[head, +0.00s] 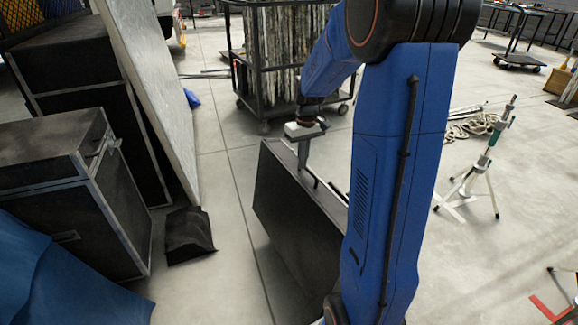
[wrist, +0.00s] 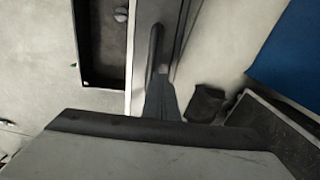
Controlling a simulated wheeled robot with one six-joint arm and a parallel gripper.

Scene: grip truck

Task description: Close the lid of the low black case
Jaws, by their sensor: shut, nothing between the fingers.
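The low black case stands on the floor below my arm. Its lid (head: 298,225) is up, with its broad dark outer face towards the left in the head view. My arm hides much of the case behind it. In the wrist view the dark open tray of the case (wrist: 100,45) lies left of the lid, which is seen nearly edge-on (wrist: 185,45). My gripper (head: 302,166) is shut and empty, pointing down at the lid's top edge. Its fingers (wrist: 156,35) overlap the lid in the wrist view; I cannot tell whether they touch.
A black bag (head: 190,235) lies on the floor left of the lid. Beyond it stand a bigger black case (head: 125,215) and a blue cloth (head: 50,275). A wheeled cart (head: 280,65) is behind, a tripod stand (head: 483,165) to the right. Floor between is clear.

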